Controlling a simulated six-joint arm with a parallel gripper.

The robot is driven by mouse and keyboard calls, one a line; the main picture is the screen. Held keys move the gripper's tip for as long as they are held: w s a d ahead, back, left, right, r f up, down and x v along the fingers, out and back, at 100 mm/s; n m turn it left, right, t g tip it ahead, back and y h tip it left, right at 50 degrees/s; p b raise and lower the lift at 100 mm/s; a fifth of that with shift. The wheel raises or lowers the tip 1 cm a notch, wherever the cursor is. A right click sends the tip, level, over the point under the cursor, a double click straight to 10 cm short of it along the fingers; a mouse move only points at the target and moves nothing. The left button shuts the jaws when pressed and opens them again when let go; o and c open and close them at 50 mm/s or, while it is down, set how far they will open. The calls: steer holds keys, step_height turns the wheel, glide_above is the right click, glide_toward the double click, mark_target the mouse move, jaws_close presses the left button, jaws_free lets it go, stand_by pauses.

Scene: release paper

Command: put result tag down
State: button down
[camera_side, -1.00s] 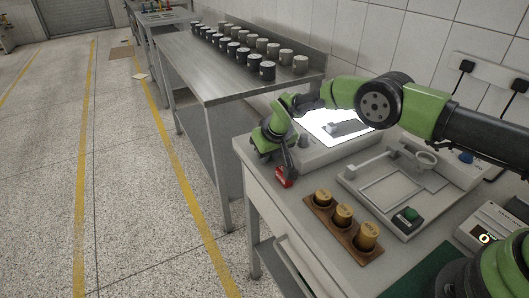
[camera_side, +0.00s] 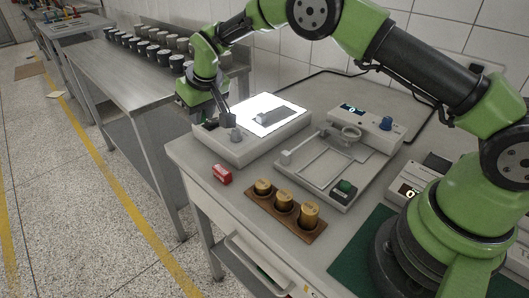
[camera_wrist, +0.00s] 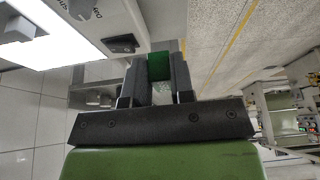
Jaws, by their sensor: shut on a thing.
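A red result tag (camera_side: 221,174) stands on the table near its left front edge, apart from my gripper. My gripper (camera_side: 222,112) is over the left end of the light box, pointing down. In the wrist view my gripper (camera_wrist: 160,82) has its two dark fingers closed on a small green block (camera_wrist: 159,66), which looks like a green tag. Its lettering, if any, cannot be read. In the side view the block is mostly hidden by the fingers, and whether it touches the table cannot be told.
The light box (camera_side: 247,148) with a bright panel is right beside my gripper. A wooden rack (camera_side: 262,208) with gold cylinders and a white tray device (camera_side: 315,186) stand to the right. A steel bench (camera_side: 115,75) with several dark pots is behind. Table around the red tag is clear.

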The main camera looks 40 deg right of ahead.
steer(key=s+d+r, duration=0.4)
steer(key=s+r, duration=0.1)
steer(key=s, duration=0.4)
steer(key=s+d+r, duration=0.4)
steer(key=s+r, duration=0.1)
steer(key=s, duration=0.4)
glide_above(201, 159)
steer(key=s, duration=0.2)
steer(key=f, duration=1.1)
steer(key=shift+s+d, duration=0.15)
steer(key=shift+d, duration=0.2)
steer(key=shift+w+a+f, duration=0.35)
step_height(201, 159, down, 10)
steer(key=shift+r, duration=0.25)
